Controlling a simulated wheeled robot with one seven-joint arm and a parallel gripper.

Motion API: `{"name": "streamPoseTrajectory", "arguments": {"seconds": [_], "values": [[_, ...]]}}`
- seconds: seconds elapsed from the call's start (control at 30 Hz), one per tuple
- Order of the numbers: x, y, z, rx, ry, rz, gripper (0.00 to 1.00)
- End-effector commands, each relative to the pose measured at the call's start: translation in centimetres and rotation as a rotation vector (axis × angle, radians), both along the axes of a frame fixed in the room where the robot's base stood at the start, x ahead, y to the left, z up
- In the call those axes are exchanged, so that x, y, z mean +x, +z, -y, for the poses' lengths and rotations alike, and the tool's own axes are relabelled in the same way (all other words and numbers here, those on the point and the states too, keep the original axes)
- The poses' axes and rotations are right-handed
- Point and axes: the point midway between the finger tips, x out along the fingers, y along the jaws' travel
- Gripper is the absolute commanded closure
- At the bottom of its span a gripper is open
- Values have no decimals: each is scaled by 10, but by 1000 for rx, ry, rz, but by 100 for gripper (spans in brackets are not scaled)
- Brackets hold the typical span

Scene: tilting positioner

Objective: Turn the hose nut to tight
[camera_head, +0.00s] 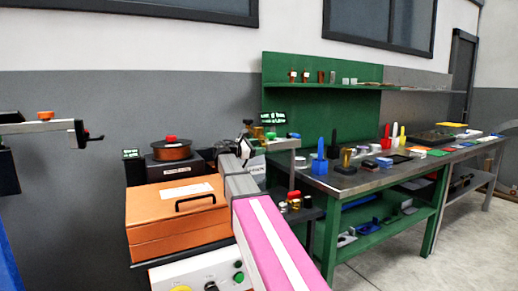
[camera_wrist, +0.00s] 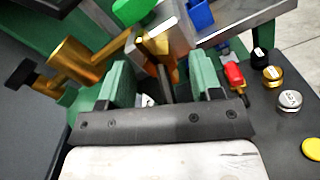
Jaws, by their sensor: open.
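In the wrist view a brass fitting (camera_wrist: 157,45), which may be the hose nut, sits by a grey metal bar beyond my fingers. I cannot tell its turn position. A thicker brass cylinder (camera_wrist: 85,62) with a black knob lies to the left. My gripper (camera_wrist: 163,70) is open, its two green fingers wide apart, with the brass fitting lying between and beyond their tips. I see no contact. In the head view my gripper (camera_head: 258,146) is small at the fixture by the bench's left end, and the nut cannot be made out there.
Right of my fingers are a red-handled part (camera_wrist: 234,76), a brass cap (camera_wrist: 272,76), a silver cap (camera_wrist: 289,101) and a yellow disc (camera_wrist: 312,148). An orange box (camera_head: 178,213) stands left of my arm. The green bench (camera_head: 350,185) holds several tools.

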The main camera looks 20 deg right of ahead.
Motion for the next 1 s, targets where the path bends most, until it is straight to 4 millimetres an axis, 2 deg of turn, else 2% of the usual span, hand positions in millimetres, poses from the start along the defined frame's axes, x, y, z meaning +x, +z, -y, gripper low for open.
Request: {"name": "streamPoseTrajectory", "arguments": {"seconds": [0.3,0.5,0.7,1.0], "values": [[-11,0,-58,0,2,0,41],[-17,0,-86,0,1,1,41],[-19,0,-96,0,1,1,41],[-19,0,-96,0,0,1,41]]}}
